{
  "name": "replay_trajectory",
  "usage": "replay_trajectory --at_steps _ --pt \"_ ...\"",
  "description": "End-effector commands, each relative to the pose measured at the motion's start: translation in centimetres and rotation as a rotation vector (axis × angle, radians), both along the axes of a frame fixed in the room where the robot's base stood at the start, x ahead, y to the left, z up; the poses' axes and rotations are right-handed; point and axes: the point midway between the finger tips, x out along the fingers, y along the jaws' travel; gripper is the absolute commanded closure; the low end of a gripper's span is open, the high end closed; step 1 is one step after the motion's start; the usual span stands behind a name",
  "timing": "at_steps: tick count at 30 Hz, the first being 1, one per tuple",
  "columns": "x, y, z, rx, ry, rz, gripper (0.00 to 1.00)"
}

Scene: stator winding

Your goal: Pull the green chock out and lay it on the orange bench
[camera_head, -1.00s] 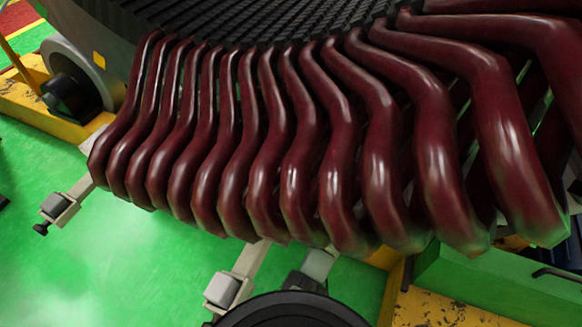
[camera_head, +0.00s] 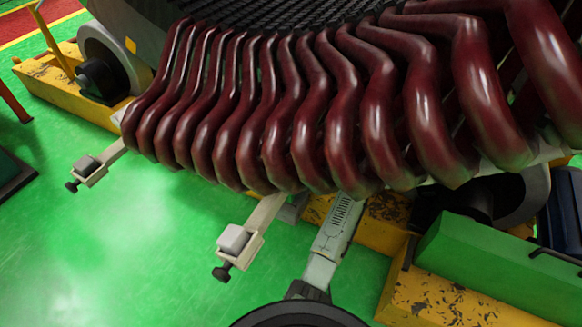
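A green block (camera_head: 495,262), which looks like the green chock, sits at the lower right against a worn yellow base. A dark handle (camera_head: 553,256) shows on its top right, and its right end is cut off by the frame. I cannot make out an orange bench in this view.
Large dark red coils (camera_head: 300,110) of the stator hang across the top and middle. Grey brackets with black knobs (camera_head: 238,245) stick out below them. A yellow frame (camera_head: 62,92) and wheel stand at the left. Green floor (camera_head: 130,250) is clear at the lower left.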

Motion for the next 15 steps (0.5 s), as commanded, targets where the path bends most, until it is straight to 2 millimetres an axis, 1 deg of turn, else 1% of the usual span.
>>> replay_trajectory --at_steps 9,10,15 --pt "0.02 0.13 0.05 0.001 -0.001 0.001 1.00" --pt "0.02 0.13 0.05 0.001 -0.001 0.001 0.84" --pt "0.03 0.11 0.04 0.000 -0.001 0.001 0.73"
